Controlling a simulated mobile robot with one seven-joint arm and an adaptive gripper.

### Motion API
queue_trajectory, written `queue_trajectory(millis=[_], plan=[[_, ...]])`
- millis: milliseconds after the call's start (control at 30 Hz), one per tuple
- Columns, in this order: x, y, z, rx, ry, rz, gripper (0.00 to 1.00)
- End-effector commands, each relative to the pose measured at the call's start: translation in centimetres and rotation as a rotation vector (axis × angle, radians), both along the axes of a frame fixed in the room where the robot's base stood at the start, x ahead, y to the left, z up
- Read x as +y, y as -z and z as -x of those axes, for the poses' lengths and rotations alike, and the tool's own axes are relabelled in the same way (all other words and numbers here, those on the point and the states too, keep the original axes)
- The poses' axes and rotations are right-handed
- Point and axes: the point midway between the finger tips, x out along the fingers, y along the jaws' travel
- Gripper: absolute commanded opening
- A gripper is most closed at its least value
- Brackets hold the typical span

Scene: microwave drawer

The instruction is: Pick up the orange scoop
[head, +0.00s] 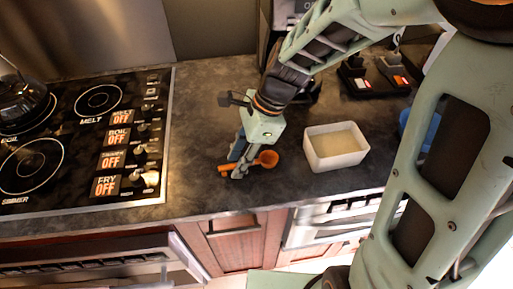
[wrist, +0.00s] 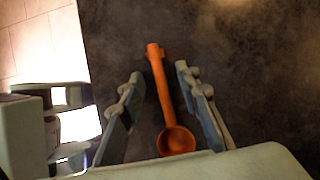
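The orange scoop (head: 267,159) lies on the dark countertop near its front edge, right of the stove. In the head view its bowl is at the right and its handle runs left under my gripper (head: 238,170). In the wrist view the scoop (wrist: 166,98) lies between the two fingers of my gripper (wrist: 157,82), its bowl toward the palm and its handle pointing away. The fingers are open, with a visible gap on both sides of the handle. Whether the fingertips touch the counter I cannot tell.
A white rectangular container (head: 335,148) stands just right of the scoop. The stove (head: 80,140) with a kettle (head: 22,103) is to the left. A blue object (head: 420,128) and dark items (head: 375,75) are at the right. The counter between stove and scoop is clear.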

Motion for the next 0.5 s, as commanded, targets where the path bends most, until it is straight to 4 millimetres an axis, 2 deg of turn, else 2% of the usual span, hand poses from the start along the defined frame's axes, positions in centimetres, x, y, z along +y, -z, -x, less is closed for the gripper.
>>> queue_trajectory(millis=[500], plan=[[-0.02, 0.40, -0.02, 0.000, 0.000, 0.000, 0.30]])
